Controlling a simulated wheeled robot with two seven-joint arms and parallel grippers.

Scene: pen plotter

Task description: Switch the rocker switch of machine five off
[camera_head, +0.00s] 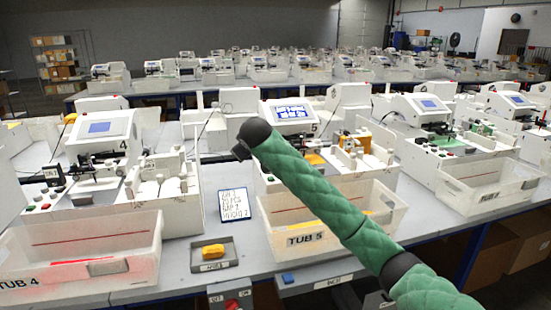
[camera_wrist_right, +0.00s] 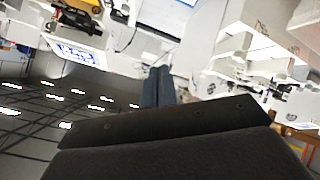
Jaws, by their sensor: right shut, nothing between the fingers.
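Machine five (camera_head: 288,112) is the white machine in the middle of the head view, with a blue-and-white screen and the number 5 beside it. Its clear bin, marked TUB 5 (camera_head: 306,238), stands in front. I cannot make out its rocker switch in either view. My right arm, in green padding, crosses in front of machine five, its dark end beside the machine's left side. My right gripper (camera_wrist_right: 157,80) shows in the right wrist view, shut and empty, its fingers pointing towards white machine casing; contact cannot be told. My left gripper is not in view.
Machine four (camera_head: 98,130) stands on the left with its tub (camera_head: 75,262), and another machine (camera_head: 428,108) stands on the right. A handwritten card (camera_head: 234,205) and a small tray (camera_head: 230,257) with a yellow object lie between tubs. More machines fill tables behind.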

